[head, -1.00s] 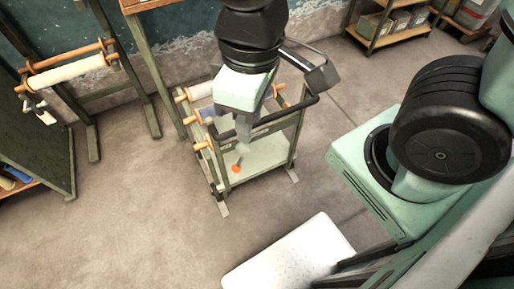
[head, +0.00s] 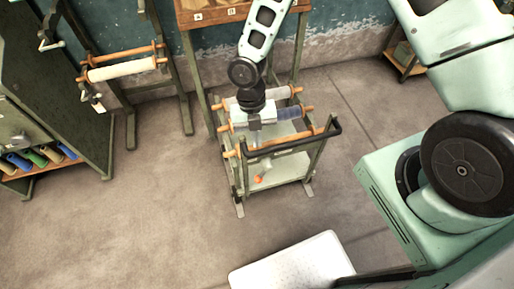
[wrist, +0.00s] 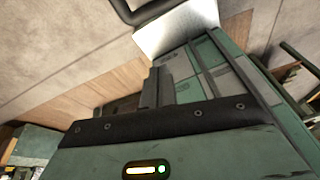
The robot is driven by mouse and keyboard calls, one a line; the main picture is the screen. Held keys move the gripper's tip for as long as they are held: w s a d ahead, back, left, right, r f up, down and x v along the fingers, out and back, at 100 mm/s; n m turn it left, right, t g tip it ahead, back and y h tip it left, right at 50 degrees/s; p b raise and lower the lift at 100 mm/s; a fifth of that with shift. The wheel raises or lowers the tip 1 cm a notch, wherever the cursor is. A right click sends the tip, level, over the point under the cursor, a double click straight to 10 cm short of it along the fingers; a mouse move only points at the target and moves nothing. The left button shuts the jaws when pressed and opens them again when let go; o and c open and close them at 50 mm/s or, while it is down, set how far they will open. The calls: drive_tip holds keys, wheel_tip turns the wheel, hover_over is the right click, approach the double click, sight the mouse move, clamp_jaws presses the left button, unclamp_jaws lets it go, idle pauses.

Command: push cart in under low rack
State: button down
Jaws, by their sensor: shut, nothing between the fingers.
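The cart (head: 243,182) is a green-grey frame with a pale lower shelf, orange-ended rolls across its upper part and a black handle bar (head: 335,128) on its near right side. It stands upright on the floor in front of a rack (head: 225,14) with a wooden top and green legs, which I take as the low rack. Whether the cart's far end is between the legs I cannot tell. My gripper (head: 254,148) is shut and empty, pointing down over the cart's near left part, close to the handle bar. Contact cannot be told; the fingertips are not clear in the wrist view.
A small orange-ended thing (head: 258,179) shows at the cart's lower shelf. A roll stand (head: 120,70) and a green cabinet (head: 60,110) are on the left. A white slab (head: 290,262) is in front. Open floor (head: 160,210) lies left of the cart.

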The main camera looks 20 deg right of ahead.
sight(257, 155)
drive_tip(key=s+f+n+p, duration=0.2)
drive_tip(key=s+f+p, duration=0.1)
drive_tip(key=f, duration=0.9)
drive_tip(key=shift+w+d+r+p, duration=0.1)
drive_tip(key=shift+w+r+p, duration=0.15)
drive_tip(key=shift+w+p, duration=0.5)
drive_tip(key=shift+w+d+r+p, duration=0.1)
drive_tip(key=shift+w+r+p, duration=0.15)
drive_tip(key=shift+w, duration=0.9)
drive_tip(key=shift+w, duration=0.1)
